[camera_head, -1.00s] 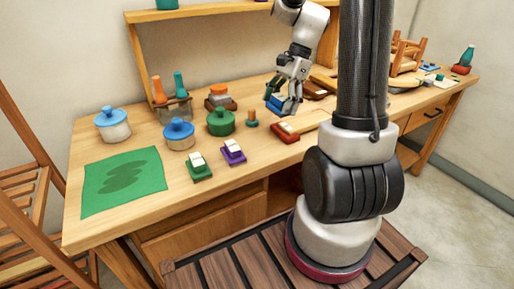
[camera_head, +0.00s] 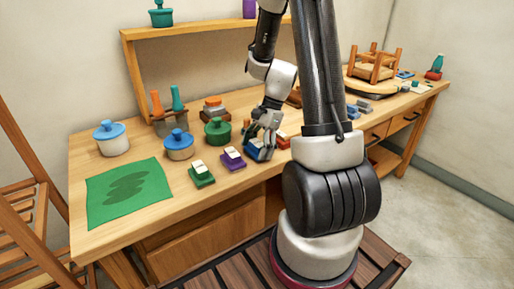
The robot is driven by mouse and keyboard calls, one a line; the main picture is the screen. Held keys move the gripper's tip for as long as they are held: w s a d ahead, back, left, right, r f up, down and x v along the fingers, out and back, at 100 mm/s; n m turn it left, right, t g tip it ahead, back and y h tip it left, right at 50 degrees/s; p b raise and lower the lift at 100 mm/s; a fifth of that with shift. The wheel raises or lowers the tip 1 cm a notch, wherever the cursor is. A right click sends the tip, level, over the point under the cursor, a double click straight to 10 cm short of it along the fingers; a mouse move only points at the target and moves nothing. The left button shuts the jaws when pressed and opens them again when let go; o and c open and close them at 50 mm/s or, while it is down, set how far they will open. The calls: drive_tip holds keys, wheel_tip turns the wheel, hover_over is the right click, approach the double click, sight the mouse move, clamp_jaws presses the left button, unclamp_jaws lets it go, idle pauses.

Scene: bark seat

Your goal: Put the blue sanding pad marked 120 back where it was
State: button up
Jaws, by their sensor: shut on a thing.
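My gripper (camera_head: 265,131) is shut on a blue sanding pad (camera_head: 259,153) near the front edge of the bench. The pad is at or just above the bench top; I cannot tell whether it touches. The fingers cover part of it, and no number can be read. A purple pad (camera_head: 233,161) with a white top is close on its left, and a green pad (camera_head: 202,178) with a white top is further left. A red block (camera_head: 283,141) is just right of my gripper, partly hidden.
A green cloth (camera_head: 95,203) lies at the left of the bench (camera_head: 150,218). Small blue-grey blocks (camera_head: 353,111) and an upturned stool (camera_head: 374,65) are at the right.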

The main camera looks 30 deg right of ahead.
drive_tip(key=shift+f, duration=0.15)
drive_tip(key=o, duration=1.3)
drive_tip(key=shift+c, duration=0.2)
drive_tip(key=v, duration=1.2)
drive_tip(key=s+a+r+n+t+h, duration=0.2)
drive_tip(key=s+a+r+n, duration=0.2)
drive_tip(key=s+r+n, duration=0.2)
drive_tip(key=s+a+r+n+t+h, duration=0.2)
drive_tip(key=s+r+n, duration=0.4)
drive_tip(key=s+n, duration=0.4)
drive_tip(key=shift+s+a+n+t+h, duration=0.3)
drive_tip(key=shift+s+a+n, duration=0.05)
drive_tip(key=shift+a+n, duration=0.5)
